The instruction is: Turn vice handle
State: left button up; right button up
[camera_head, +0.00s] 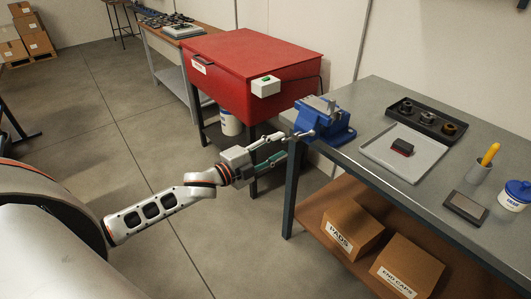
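A blue vice (325,121) with grey metal jaws is mounted at the near-left corner of the grey workbench (375,103). Its grey screw and handle (304,134) face left, past the bench edge. My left gripper (281,146) is just left of the handle, at about bench height, with its two fingers apart and pointing right towards it. The upper fingertip looks close to the handle; I cannot tell whether they touch. Nothing shows between the fingers. My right gripper is not in view.
A red cabinet (250,62) with a small switch box (265,86) stands behind my gripper. The bench holds a black tray (427,118), a grey tray (425,160) and a yellow-handled tool (490,153). Boxes (352,228) sit on its lower shelf.

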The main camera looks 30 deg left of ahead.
pick_arm(q)
jog(key=shift+v, duration=2.35)
jog(key=s+d+f+n+g+y, duration=0.1)
jog(key=s+d+f+n, duration=0.3)
jog(key=s+f, duration=0.4)
jog(key=s+d+f+n+g+y, duration=0.1)
jog(key=s+d+f+n+g, duration=0.2)
jog(key=s+f+n, duration=0.3)
jog(key=s+d+f+n+g+y, duration=0.2)
jog(key=s+d+f+n, duration=0.2)
jog(key=s+f, duration=0.6)
notch_tip(320, 180, down, 4)
jog(key=shift+d+n, duration=0.3)
jog(key=shift+n, duration=0.5)
jog(key=shift+c, duration=1.3)
jog(key=shift+d, duration=0.1)
